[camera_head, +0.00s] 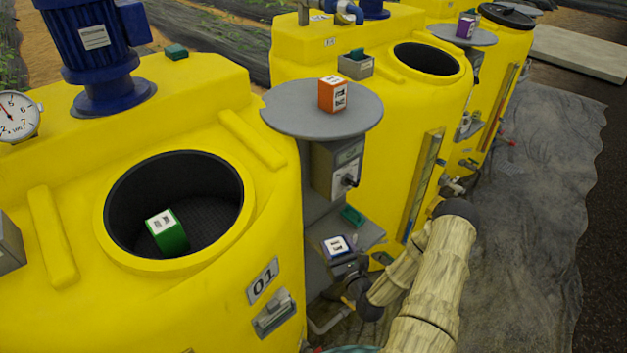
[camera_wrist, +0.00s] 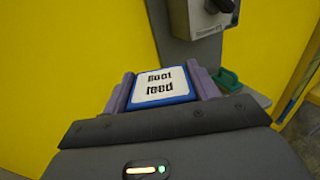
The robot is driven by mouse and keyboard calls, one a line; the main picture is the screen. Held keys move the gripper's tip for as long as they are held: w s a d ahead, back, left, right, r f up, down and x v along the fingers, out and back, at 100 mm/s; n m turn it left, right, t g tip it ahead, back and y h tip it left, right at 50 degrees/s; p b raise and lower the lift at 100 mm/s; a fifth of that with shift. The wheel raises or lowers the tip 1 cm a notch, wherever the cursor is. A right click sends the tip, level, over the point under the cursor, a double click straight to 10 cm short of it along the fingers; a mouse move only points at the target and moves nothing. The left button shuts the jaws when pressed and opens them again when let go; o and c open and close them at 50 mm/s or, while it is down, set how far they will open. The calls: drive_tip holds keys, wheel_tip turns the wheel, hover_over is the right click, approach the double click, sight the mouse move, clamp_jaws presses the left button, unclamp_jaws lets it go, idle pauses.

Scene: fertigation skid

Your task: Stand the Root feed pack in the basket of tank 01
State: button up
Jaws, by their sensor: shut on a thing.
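The Root feed pack (camera_wrist: 160,86), blue with a white label reading "Root feed", is held between the two fingers of my gripper (camera_wrist: 162,90). In the head view the pack (camera_head: 337,246) is beside a grey shelf, between the first two tanks. My gripper (camera_head: 345,262) is shut on it. Tank 01 (camera_head: 225,290) is the yellow tank at left, with its number plate on the front. Its round dark basket (camera_head: 205,205) is open at the top. A green pack (camera_head: 168,232) is inside the basket, at its left side.
An orange pack (camera_head: 333,95) stands on a round grey plate (camera_head: 285,110) between the tanks. A grey switch box (camera_head: 337,165) is under that plate, above my gripper. A blue motor (camera_head: 100,50) stands behind the basket. The basket's right part is clear.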

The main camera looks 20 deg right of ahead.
drive_tip(key=w+d+r+h+p, duration=0.1)
drive_tip(key=d+r+p, duration=0.1)
drive_tip(key=d+r, duration=0.8)
drive_tip(key=w+d+r+p, duration=0.1)
drive_tip(key=w+d+r, duration=0.1)
drive_tip(key=d+r, duration=0.9)
drive_tip(key=s+d+r+m+h+p, duration=0.1)
drive_tip(key=s+d+r+m+h, duration=0.1)
drive_tip(key=r, duration=1.1)
drive_tip(key=s+d+r+m+h+p, duration=0.1)
drive_tip(key=s+d+r+m+h, duration=0.1)
drive_tip(key=r, duration=1.1)
drive_tip(key=s+d+h, duration=0.1)
drive_tip(key=s+d, duration=0.1)
drive_tip(key=d, duration=0.1)
drive_tip(key=shift+s+d+r+g+p, duration=0.2)
drive_tip(key=shift+g+p, duration=0.1)
drive_tip(key=shift+g, duration=0.1)
